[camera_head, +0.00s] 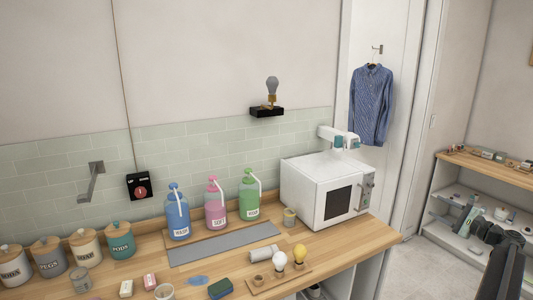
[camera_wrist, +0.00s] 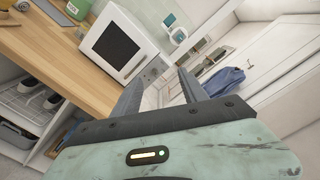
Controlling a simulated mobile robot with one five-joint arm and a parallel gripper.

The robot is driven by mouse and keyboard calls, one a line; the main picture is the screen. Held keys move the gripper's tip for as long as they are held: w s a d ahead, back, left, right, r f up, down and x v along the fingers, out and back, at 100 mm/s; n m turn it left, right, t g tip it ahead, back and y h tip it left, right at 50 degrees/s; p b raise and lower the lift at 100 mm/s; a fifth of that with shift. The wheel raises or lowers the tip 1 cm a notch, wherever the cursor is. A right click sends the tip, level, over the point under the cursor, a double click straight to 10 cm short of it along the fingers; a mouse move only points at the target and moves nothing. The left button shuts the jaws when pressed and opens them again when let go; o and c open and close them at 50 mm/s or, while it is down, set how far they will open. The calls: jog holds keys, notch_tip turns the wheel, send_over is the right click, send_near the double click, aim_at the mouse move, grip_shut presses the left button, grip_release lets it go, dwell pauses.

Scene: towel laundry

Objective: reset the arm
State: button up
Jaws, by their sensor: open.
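My gripper (camera_wrist: 160,76) shows in the wrist view as two dark fingers set apart, with nothing between them. Its pale green, scuffed body fills the bottom of that view. The wrist view is tilted. The fingers point toward the end of the wooden counter (camera_wrist: 75,60), with a white microwave (camera_wrist: 118,45) beyond them.
The counter (camera_head: 350,250) holds the microwave (camera_head: 315,190), a blue pump bottle (camera_head: 178,215), a pink one (camera_head: 215,205), a green one (camera_head: 249,195) and several lidded jars (camera_head: 85,248). A blue shirt (camera_head: 371,105) hangs behind. A shelf unit (camera_head: 450,185) stands right.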

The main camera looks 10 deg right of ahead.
jog(key=w+a+f+n+g+y, duration=0.1)
jog(key=w+a+f+n+g, duration=0.3)
jog(key=a, duration=0.9)
jog(key=w+a+f+n+g+y, duration=0.1)
jog(key=a+f+n+g, duration=0.35)
jog(key=a, duration=0.95)
jog(key=w+a+f+n+g+y, duration=0.15)
jog(key=a+f, duration=0.45)
jog(key=a, duration=0.7)
jog(key=s+a+f+n+g+h, duration=0.25)
jog(key=s+a+n, duration=0.2)
jog(key=a, duration=0.45)
jog(key=s+a+f+n+g+h, duration=0.2)
jog(key=s+a+f+n+g, duration=0.15)
jog(key=s+a, duration=0.35)
jog(key=s+a+f+n+g+h, duration=0.25)
jog(key=s+a, duration=0.25)
jog(key=a, duration=0.5)
notch_tip(320, 180, down, 11)
jog(key=b, duration=1)
jog(key=shift+w+n+t, duration=0.3)
jog(key=shift+n+t, duration=0.15)
jog(key=shift+r+h, duration=0.1)
jog(key=shift+h, duration=0.15)
